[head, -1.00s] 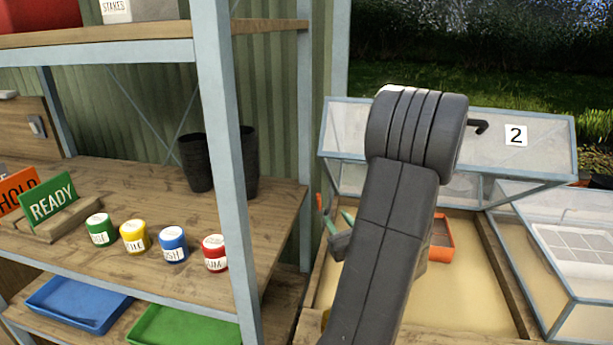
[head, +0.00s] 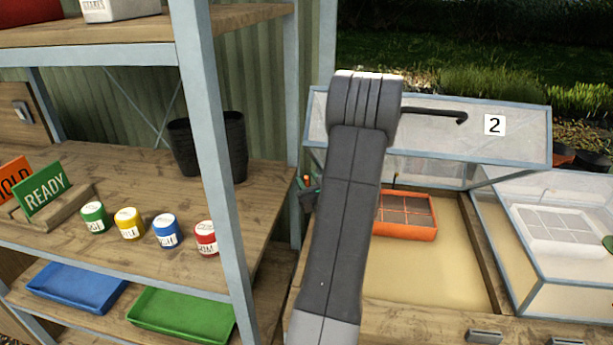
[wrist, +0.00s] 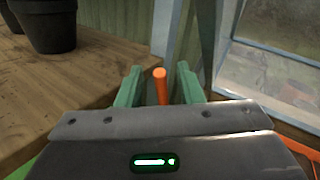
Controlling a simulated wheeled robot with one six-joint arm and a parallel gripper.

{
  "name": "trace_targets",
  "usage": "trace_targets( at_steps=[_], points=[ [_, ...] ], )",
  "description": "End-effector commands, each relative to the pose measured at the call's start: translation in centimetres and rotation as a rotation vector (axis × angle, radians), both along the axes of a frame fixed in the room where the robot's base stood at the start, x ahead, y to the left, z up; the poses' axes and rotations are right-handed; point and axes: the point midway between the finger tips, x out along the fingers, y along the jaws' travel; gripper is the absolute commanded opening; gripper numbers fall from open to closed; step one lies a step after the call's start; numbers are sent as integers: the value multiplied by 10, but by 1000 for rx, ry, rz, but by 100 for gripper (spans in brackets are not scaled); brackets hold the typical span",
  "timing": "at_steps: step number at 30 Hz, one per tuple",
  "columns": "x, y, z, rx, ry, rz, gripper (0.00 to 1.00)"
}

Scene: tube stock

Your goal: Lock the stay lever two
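The orange stay lever (wrist: 160,86) stands upright between the two green fingers of my gripper (wrist: 159,88) in the wrist view. A gap shows on each side of it, so the fingers are open around it and not closed on it. In the head view the lever's orange tip (head: 306,179) shows just left of my arm, beside the gripper (head: 301,185), which is mostly hidden. The cold frame lid marked 2 (head: 450,145) is raised and tilted back. The lever's lower part is hidden behind my gripper body.
A wooden shelf (head: 120,240) with coloured pots and signs stands left; a black plant pot (wrist: 45,22) is close to my gripper. An orange seed tray (head: 408,233) lies inside the open frame. A closed glazed frame (head: 590,255) is at the right.

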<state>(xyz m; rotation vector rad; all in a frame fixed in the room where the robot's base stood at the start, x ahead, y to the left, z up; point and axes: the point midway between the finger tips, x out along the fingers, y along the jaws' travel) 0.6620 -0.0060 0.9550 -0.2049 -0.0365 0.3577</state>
Motion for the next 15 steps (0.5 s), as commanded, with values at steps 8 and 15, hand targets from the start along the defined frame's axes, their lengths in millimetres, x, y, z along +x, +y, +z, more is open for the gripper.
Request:
trace_targets(
  at_steps=[8, 15],
  points=[
    [14, 5, 0, 0, 0, 0, 33],
    [14, 5, 0, 0, 0, 0, 26]
  ],
)
